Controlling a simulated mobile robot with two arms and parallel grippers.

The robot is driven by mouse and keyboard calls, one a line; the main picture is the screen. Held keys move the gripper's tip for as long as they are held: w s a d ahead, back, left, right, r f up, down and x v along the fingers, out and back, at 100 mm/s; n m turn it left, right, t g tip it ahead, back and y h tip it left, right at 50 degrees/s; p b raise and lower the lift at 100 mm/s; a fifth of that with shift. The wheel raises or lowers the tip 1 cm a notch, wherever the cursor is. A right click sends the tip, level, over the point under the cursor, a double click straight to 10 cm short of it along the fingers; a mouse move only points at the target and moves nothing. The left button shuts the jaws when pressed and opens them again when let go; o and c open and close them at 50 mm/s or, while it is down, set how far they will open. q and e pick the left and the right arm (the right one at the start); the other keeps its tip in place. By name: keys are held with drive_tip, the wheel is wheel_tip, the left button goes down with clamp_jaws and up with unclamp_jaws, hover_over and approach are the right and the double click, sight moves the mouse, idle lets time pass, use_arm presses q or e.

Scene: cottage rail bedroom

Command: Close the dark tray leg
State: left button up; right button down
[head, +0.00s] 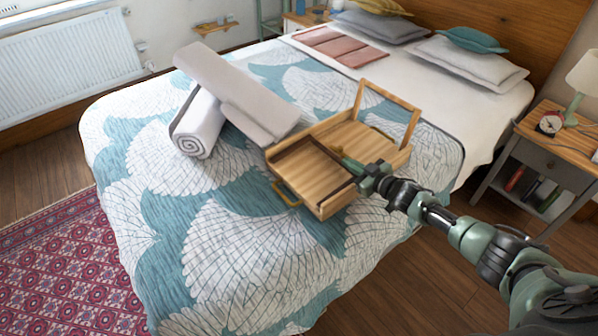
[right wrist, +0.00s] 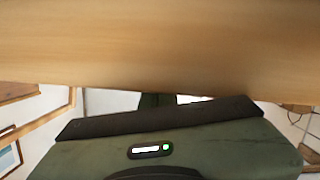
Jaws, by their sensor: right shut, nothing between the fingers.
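A light wooden tray (head: 365,138) lies on the bed. The dark tray leg (head: 329,157), a thin dark brown frame, lies low across the tray's left part. It looks folded down, but I cannot tell whether it is fully flat. A light wooden leg (head: 389,93) stands up at the tray's far right end. My right gripper (head: 350,165) is shut and empty, low over the tray beside the dark leg's right end; I cannot tell whether they touch. In the right wrist view, a light wooden surface (right wrist: 160,40) fills the top and hides the fingertips. My left gripper is not in view.
A tray handle (head: 286,194) sticks out at the front left. A nightstand (head: 545,160) stands at right. The bed's near part is clear.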

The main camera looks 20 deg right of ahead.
idle(0.6)
wheel_tip(320, 180, up, 4)
drive_tip(key=p, duration=0.4)
drive_tip(key=shift+r, duration=0.25)
drive_tip(key=v, duration=1)
drive_tip(key=shift+d+f, duration=0.25)
drive_tip(key=shift+d, duration=0.05)
